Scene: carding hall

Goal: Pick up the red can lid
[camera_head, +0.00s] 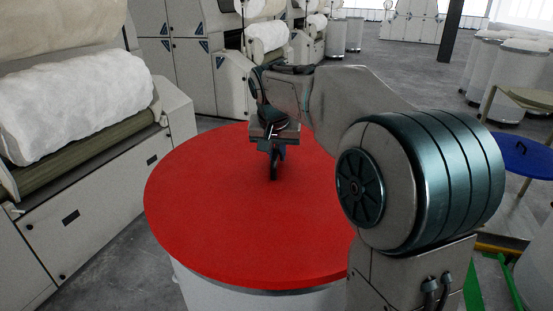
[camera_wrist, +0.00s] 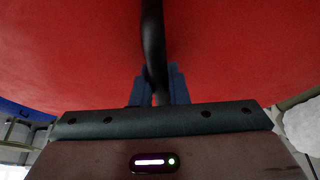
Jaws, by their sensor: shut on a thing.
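The red can lid (camera_head: 215,215) is a large flat round disc on top of a pale can (camera_head: 220,293), in the middle of the head view. It fills most of the wrist view as a red surface (camera_wrist: 240,60). A dark bar-shaped handle (camera_wrist: 152,35) stands out from the lid and runs between my fingers. My gripper (camera_head: 274,160) is over the lid, pointing down, and its blue fingers (camera_wrist: 158,90) are shut on this handle. My arm hides the lid's right side. The lid looks level; I cannot tell any gap under it.
A pale carding machine (camera_head: 100,205) with white fibre rolls (camera_head: 75,105) stands close on the left. More machines stand behind. A blue round lid (camera_head: 525,155) is at the right, and several pale cans (camera_head: 500,75) stand at the far right. Grey floor lies between.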

